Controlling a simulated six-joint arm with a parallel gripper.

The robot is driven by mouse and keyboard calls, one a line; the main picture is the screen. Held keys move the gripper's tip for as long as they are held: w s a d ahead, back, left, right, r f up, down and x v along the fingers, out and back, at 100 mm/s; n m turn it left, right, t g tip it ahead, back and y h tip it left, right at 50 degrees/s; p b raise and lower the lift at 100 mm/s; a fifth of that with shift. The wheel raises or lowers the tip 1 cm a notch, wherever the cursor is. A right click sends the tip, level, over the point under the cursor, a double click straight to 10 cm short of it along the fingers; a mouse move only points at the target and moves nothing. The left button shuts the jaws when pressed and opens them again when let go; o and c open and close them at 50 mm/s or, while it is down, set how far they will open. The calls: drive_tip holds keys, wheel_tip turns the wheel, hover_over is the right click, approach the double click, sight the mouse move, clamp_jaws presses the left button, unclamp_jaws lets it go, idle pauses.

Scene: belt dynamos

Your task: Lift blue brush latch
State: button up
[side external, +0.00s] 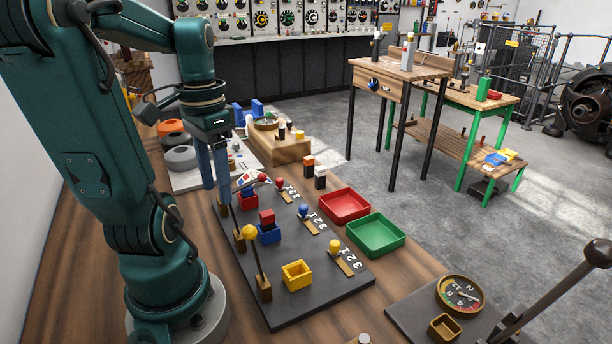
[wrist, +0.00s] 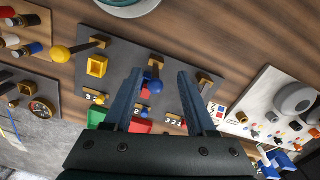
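The blue brush latch's ball (wrist: 155,87) shows in the wrist view between my two fingers, with its wooden pivot block (wrist: 157,60) behind it. My gripper (wrist: 160,72) is open, with a finger on either side of the ball; no contact is visible. In the side view my gripper (side external: 217,192) points down over the left edge of the dark board (side external: 320,290), and the blue ball cannot be made out there. A blue box (side external: 269,236) holding a red cube (side external: 267,217) stands beside it.
The yellow latch ball (side external: 248,232) stands on a tilted lever near my gripper. A yellow box (side external: 297,275), a red box (side external: 247,201) and small knobs on numbered plates share the board. Red (side external: 344,205) and green (side external: 376,236) trays lie right of it.

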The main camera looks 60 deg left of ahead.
wheel_tip(320, 180, up, 5)
drive_tip(key=shift+r, duration=0.1)
idle(0.6)
drive_tip(key=shift+w, duration=0.1)
drive_tip(key=shift+w+d+m, duration=0.25)
drive_tip(key=shift+d+m, duration=0.05)
drive_tip(key=shift+m, duration=0.1)
drive_tip(key=w+d+f+m+t, duration=0.1)
drive_tip(key=w+d+f+t, duration=0.1)
drive_tip(key=d, duration=0.4)
drive_tip(key=w+d+f+m+t, duration=0.1)
drive_tip(key=w+d+f+t, duration=0.1)
drive_tip(key=d, duration=0.5)
drive_tip(key=shift+w+d+t, duration=0.2)
drive_tip(key=shift+d+t, duration=0.1)
drive_tip(key=shift+t, duration=0.6)
